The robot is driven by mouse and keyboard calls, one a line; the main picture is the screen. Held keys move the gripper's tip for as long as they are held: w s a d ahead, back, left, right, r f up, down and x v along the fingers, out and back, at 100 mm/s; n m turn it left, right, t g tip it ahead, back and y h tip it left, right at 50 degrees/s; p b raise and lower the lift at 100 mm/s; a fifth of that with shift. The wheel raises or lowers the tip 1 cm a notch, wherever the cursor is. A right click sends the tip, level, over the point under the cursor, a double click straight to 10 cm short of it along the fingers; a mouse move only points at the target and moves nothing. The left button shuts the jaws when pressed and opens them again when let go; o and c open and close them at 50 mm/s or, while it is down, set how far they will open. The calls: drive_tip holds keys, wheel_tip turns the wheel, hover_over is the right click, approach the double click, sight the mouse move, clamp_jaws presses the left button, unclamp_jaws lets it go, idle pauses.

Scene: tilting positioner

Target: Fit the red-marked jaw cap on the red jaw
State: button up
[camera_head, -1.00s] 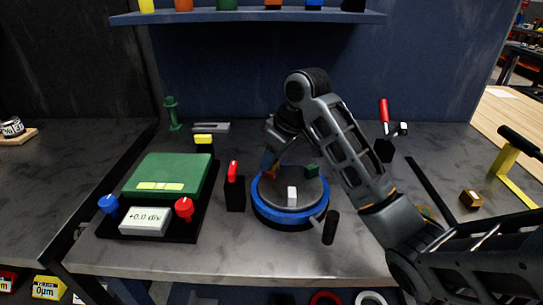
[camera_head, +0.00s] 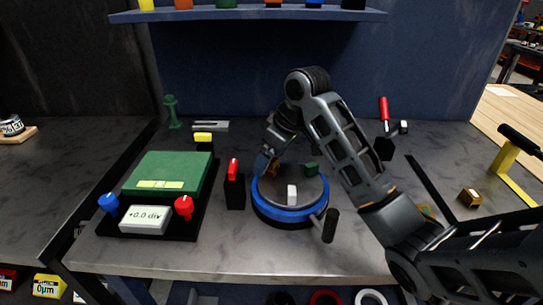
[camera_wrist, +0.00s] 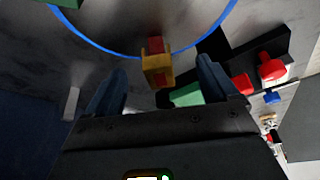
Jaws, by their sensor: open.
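The round positioner (camera_head: 300,214) has a blue rim and a grey top with a white jaw (camera_head: 292,195) and a green jaw (camera_head: 312,169). At its far left edge is a small brass-yellow cap with red on it (camera_head: 274,168). In the wrist view the cap (camera_wrist: 157,68) sits by the blue rim, with a red part, seemingly the red jaw (camera_wrist: 155,45), against it. I cannot tell how fully they are seated. My gripper (camera_wrist: 160,85) is open, its fingers on either side of and apart from the cap. In the head view my gripper (camera_head: 268,158) is partly hidden.
A red-topped black stand (camera_head: 234,190) is close left of the positioner. A green-topped box with dial knobs (camera_head: 168,172) lies farther left. A black handle (camera_head: 331,226) sticks out front right. A brass cube (camera_head: 470,197) lies on the right.

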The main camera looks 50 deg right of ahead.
drive_tip(key=shift+r, duration=0.15)
drive_tip(key=p+v, duration=0.2)
drive_tip(key=w+p+v, duration=0.1)
drive_tip(key=p+v, duration=0.1)
drive_tip(key=shift+s+a+r, duration=0.1)
drive_tip(key=shift+s+r, duration=0.05)
drive_tip(key=shift+r, duration=0.25)
drive_tip(key=shift+w+v, duration=0.2)
drive_tip(key=shift+v, duration=0.9)
drive_tip(key=shift+r, duration=0.1)
